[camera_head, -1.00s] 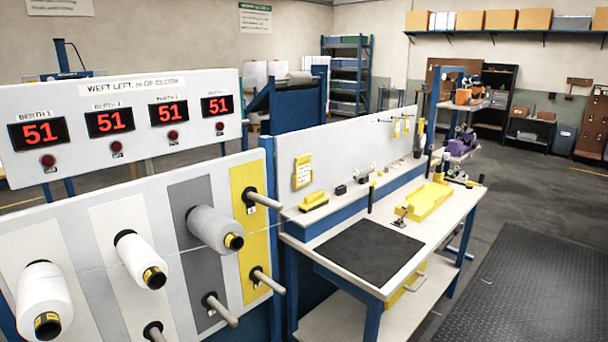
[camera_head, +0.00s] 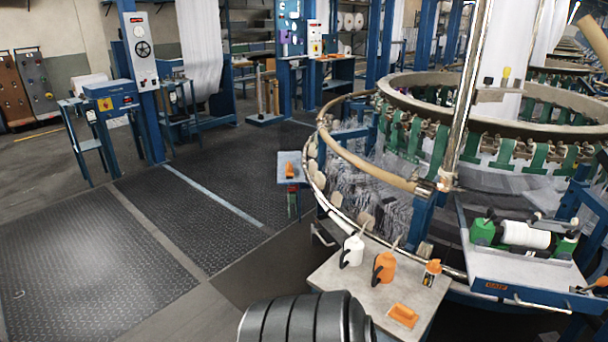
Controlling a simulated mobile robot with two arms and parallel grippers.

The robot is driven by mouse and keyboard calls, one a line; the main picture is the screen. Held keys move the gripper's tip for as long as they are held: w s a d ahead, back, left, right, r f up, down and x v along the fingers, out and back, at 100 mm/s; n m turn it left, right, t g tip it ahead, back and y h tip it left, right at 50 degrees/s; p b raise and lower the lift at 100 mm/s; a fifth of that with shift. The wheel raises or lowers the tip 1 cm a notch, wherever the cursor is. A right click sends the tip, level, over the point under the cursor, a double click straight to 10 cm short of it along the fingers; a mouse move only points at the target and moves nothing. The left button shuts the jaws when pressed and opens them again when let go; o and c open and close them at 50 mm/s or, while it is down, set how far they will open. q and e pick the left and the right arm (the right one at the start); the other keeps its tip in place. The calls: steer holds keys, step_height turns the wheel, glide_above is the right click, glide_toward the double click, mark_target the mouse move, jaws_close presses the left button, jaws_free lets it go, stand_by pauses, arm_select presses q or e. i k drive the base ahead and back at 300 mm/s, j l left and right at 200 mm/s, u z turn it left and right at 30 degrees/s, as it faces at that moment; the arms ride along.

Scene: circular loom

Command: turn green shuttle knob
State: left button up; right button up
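A shuttle with green end blocks and a white spool (camera_head: 525,236) sits on a blue-edged, light-topped tray (camera_head: 520,274) at the right, in front of the circular loom (camera_head: 340,165). Its left green block (camera_head: 482,233) and right green block (camera_head: 566,246) both show. Small dark parts are on the blocks, but I cannot tell which of them is a knob. Neither of my grippers is in view.
A small table (camera_head: 345,288) left of the tray holds a white oil can (camera_head: 353,251), an orange can (camera_head: 384,266), an orange-capped bottle (camera_head: 432,271) and an orange item (camera_head: 403,315). Dark floor plates (camera_head: 90,255) at left are clear.

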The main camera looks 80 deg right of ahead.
mark_target(570, 234)
steer(key=k+l+z, duration=0.1)
steer(key=z, duration=0.35)
steer(key=k+l+z, duration=0.1)
steer(key=l+z, duration=0.15)
steer(key=z, duration=0.25)
steer(key=l+z, duration=0.25)
steer(key=z, duration=0.2)
steer(key=k+l+z, duration=0.1)
steer(key=l+z, duration=0.15)
steer(key=z, duration=0.2)
